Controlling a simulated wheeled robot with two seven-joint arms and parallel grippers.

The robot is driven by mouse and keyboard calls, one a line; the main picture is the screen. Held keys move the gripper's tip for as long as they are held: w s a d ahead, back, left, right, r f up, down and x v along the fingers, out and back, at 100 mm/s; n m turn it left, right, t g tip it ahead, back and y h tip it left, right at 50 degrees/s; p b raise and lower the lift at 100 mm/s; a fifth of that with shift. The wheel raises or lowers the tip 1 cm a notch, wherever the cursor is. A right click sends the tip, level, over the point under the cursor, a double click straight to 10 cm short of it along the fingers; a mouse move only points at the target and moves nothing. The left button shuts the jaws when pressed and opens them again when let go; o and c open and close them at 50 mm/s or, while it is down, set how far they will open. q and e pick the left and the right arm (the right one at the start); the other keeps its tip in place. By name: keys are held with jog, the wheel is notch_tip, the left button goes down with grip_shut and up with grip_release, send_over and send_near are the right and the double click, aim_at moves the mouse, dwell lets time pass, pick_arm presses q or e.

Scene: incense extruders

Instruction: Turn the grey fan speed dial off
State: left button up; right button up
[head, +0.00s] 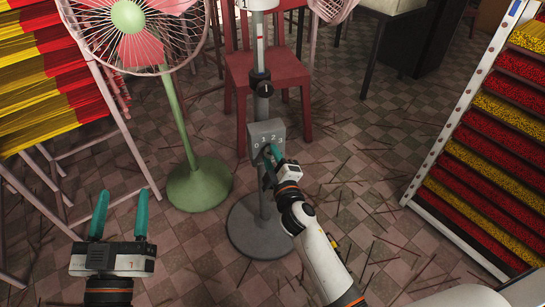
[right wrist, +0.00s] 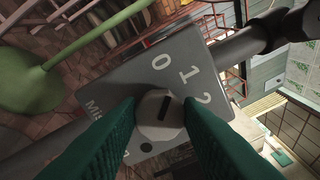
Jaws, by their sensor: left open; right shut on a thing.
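The grey control box (head: 262,130) sits on the grey fan's pole and carries the numerals 0, 1, 2 and 3. In the right wrist view the box (right wrist: 115,85) fills the middle, and its grey round dial (right wrist: 151,122) has a dark slot. The slot slants toward the side with the 0 and 1; I cannot tell its exact setting. My right gripper (head: 269,153) is shut on the dial, with a teal finger on each side of it. These fingers partly hide the lower numerals. My left gripper (head: 119,213) is open and empty, well left of the box.
The grey fan's round base (head: 262,238) stands on the tiled floor. A green fan (head: 196,185) stands to the left, and a red chair (head: 270,70) is behind the pole. Incense racks stand at the far left and at the right (head: 450,140). Loose sticks litter the floor.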

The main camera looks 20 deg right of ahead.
pick_arm(q)
jog(key=shift+w+f, duration=0.1)
jog(key=shift+f, duration=0.15)
pick_arm(e)
jog(key=shift+f+n, duration=0.1)
jog(key=shift+n, duration=1.4)
jog(key=o, duration=1)
jog(key=shift+s, duration=0.1)
pick_arm(q)
jog(key=shift+a+f+g, duration=0.1)
jog(key=shift+f+g, duration=0.5)
pick_arm(e)
jog(key=s, duration=1.2)
